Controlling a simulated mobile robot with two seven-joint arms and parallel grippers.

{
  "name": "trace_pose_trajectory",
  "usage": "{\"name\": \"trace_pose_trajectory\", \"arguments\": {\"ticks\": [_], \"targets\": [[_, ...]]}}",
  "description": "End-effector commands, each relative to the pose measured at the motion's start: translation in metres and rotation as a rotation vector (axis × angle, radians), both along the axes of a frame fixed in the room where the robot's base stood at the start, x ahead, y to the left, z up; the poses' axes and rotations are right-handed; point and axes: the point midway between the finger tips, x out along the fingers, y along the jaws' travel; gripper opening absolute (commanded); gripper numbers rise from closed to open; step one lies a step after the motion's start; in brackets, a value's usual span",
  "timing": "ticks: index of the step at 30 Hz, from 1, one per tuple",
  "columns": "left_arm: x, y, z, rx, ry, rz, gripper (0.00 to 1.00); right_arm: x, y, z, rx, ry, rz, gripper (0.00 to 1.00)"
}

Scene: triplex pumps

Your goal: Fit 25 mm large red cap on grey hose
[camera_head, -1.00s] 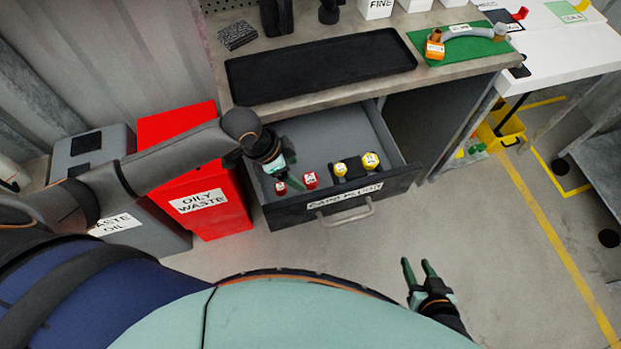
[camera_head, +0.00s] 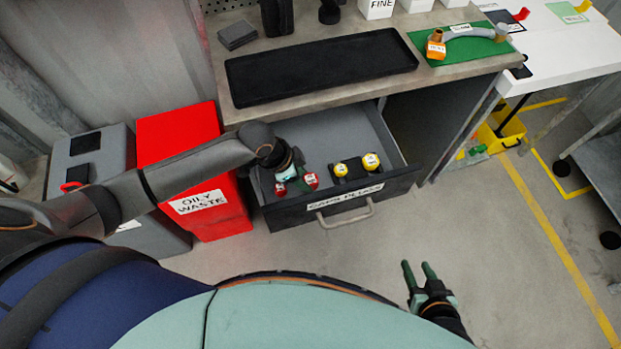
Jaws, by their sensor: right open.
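My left gripper (camera_head: 296,184) points down into the drawer between the red caps. Its fingers are small and partly hidden, so its grip is unclear. My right gripper (camera_head: 418,266) is open and empty above the floor.
A black tray (camera_head: 320,68) lies on the bench. A red oily waste bin (camera_head: 180,130) stands left of the drawer.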

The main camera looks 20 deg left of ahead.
Motion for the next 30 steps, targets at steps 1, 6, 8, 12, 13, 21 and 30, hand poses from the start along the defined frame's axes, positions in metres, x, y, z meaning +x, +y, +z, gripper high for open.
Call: {"name": "trace_pose_trajectory", "arguments": {"ticks": [1, 6, 8, 12, 13, 21, 30], "targets": [[0.0, 0.0, 0.0, 0.0, 0.0, 0.0, 0.39, 0.0, 0.0, 0.0, 0.0, 0.0, 0.0, 0.45], [0.0, 0.0, 0.0, 0.0, 0.0, 0.0, 0.19, 0.0, 0.0, 0.0, 0.0, 0.0, 0.0, 0.45], [0.0, 0.0, 0.0, 0.001, 0.001, 0.0, 0.13, 0.0, 0.0, 0.0, 0.0, 0.0, 0.0, 0.45], [0.0, 0.0, 0.0, 0.001, 0.001, 0.0, 0.0, 0.0, 0.0, 0.0, 0.0, 0.0, 0.0, 0.45], [0.0, 0.0, 0.0, 0.001, 0.001, 0.0, 0.0, 0.0, 0.0, 0.0, 0.0, 0.0, 0.0, 0.45], [0.0, 0.0, 0.004, 0.001, -0.001, 0.0, 0.0, 0.0, 0.0, 0.001, 0.0, 0.0, 0.0, 0.45], [0.001, 0.0, 0.058, 0.0, -0.004, -0.002, 0.0, 0.0, 0.0, 0.01, 0.0, 0.0, 0.0, 0.45]]}}
